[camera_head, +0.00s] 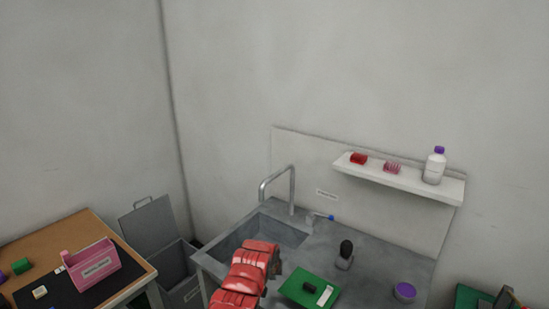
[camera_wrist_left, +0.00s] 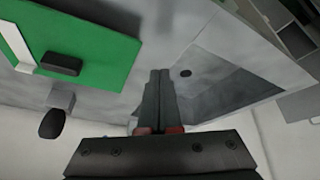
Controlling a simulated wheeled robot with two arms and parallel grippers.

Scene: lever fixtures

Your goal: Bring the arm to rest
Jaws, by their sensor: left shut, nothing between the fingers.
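My left arm, red, comes up from the bottom of the head view over the front of the grey sink counter. My left gripper (camera_head: 277,268) is mostly hidden by the arm in that view. In the left wrist view its two dark fingers (camera_wrist_left: 160,75) lie together, shut and empty, over the counter between the sink basin (camera_wrist_left: 225,80) and a green panel (camera_wrist_left: 85,40). The green panel with a black handle also shows in the head view (camera_head: 297,283), right of the arm. My right gripper is not in view.
A purple-lidded jar (camera_head: 404,291) is at right. A wall shelf (camera_head: 400,180) holds a bottle. A table (camera_head: 80,228) and a grey bin (camera_head: 178,270) are at left.

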